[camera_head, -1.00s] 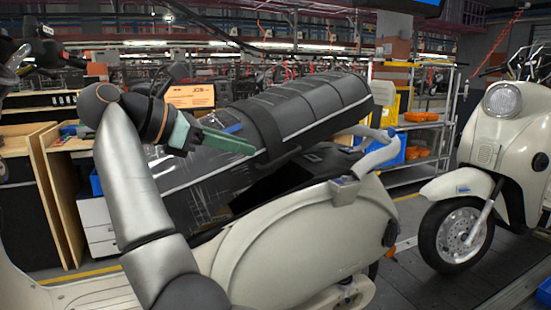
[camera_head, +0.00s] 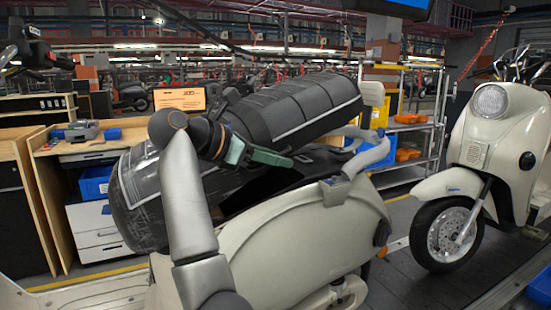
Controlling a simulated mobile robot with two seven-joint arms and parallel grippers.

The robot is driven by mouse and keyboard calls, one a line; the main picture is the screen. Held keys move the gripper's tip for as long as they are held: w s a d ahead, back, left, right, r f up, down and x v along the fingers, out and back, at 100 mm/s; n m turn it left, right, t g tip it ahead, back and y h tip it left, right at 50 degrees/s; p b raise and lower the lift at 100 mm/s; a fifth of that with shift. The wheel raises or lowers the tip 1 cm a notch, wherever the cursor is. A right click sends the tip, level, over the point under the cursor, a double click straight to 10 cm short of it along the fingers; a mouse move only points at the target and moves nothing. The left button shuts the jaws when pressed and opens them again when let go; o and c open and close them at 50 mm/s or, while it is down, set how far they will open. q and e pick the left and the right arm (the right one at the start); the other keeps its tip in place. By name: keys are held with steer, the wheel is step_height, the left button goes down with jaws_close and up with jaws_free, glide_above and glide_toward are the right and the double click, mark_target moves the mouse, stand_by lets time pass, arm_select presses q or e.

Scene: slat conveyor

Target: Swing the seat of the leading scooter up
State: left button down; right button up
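The near cream scooter (camera_head: 300,235) stands on the conveyor with its long black ribbed seat (camera_head: 290,107) tilted. The seat's right, rear end is raised, and a dark gap shows between it and the body. The seat's left end is low and partly behind my arm.
A second cream scooter (camera_head: 497,140) stands behind at the right. A grey rear grab rail (camera_head: 372,152) rises near the seat's raised end. A workbench (camera_head: 42,190) with drawers and a blue bin stands at the left. Shelving (camera_head: 425,132) with orange bins is behind.

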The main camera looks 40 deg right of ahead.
jaws_close()
stand_by(1.2)
